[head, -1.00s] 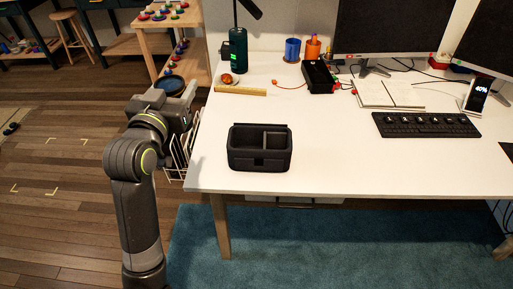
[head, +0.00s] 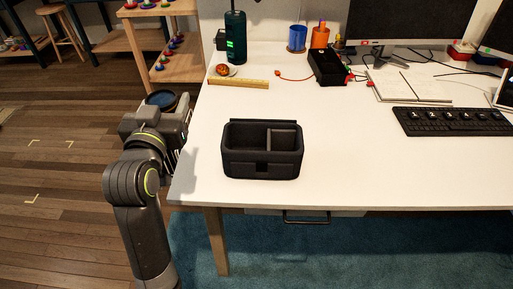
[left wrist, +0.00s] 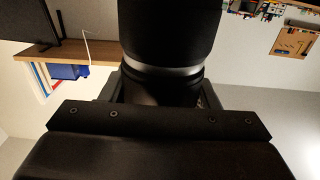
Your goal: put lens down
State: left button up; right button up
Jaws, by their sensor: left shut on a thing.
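The black lens (head: 162,99) shows its dark bluish round end above my left gripper (head: 162,112), just off the table's left edge in the head view. In the left wrist view the lens (left wrist: 170,30) is a thick black cylinder with a silver ring, gripped near the ring. The left gripper (left wrist: 165,95) is shut on it; its fingertips are mostly hidden there. A black open case (head: 263,168) with a divider stands on the white table, right of the gripper and apart from it. Its visible compartments look empty. My right gripper is not in view.
The white table (head: 350,165) is clear around the case. A wooden shelf (head: 165,45) stands behind the arm.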

pick_arm(q)
jog(key=shift+r, duration=0.15)
notch_tip(320, 180, up, 8)
jog(key=p, duration=0.8)
jog(key=shift+r, duration=0.1)
